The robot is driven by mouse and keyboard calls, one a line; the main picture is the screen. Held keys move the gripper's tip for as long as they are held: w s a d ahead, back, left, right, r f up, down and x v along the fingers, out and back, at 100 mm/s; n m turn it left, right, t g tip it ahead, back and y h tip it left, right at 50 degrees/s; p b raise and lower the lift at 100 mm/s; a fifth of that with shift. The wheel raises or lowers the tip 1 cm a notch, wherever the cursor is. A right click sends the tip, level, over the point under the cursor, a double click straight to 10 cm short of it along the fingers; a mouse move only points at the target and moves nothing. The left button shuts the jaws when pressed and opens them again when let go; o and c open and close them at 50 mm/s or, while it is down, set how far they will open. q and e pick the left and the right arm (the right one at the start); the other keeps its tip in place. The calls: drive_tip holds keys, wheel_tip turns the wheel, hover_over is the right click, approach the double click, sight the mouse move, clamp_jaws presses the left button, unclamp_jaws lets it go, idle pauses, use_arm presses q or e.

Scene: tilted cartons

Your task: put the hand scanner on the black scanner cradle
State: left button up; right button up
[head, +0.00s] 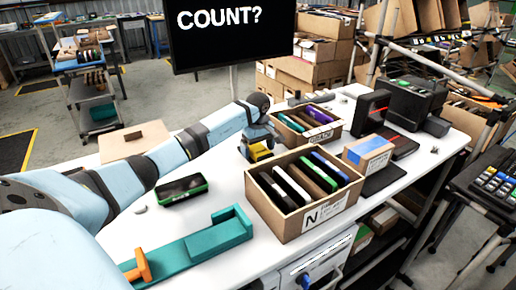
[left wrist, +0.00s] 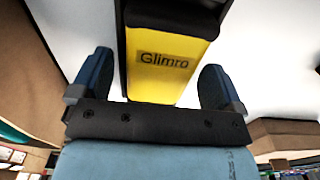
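The yellow and black thing (head: 259,152) under my left gripper, labelled "Glimro" in the left wrist view (left wrist: 165,62), looks like the hand scanner. It rests on the white table. My left gripper (head: 257,135) reaches down over it. In the left wrist view its two fingers (left wrist: 155,80) stand apart, one on each side of the yellow body, with white gaps between. My arm hides part of it in the head view. An upright black device with a red line (head: 370,112) stands at the back right; I cannot tell whether it is the scanner cradle. My right gripper is out of view.
A carton with several slim items (head: 318,222) stands close right of the gripper, another (head: 308,135) behind it. A teal tool (head: 205,243), a green-black case (head: 183,189) and a small taped box (head: 368,151) lie on the white table (head: 222,185). A screen (head: 230,40) stands behind.

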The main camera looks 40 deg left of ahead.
sight(258, 148)
use_arm(q)
drive_tip(key=shift+r, duration=0.1)
wheel_tip(258, 148, up, 12)
drive_tip(key=shift+p, duration=0.45)
drive_tip(key=shift+r, duration=0.15)
idle(0.4)
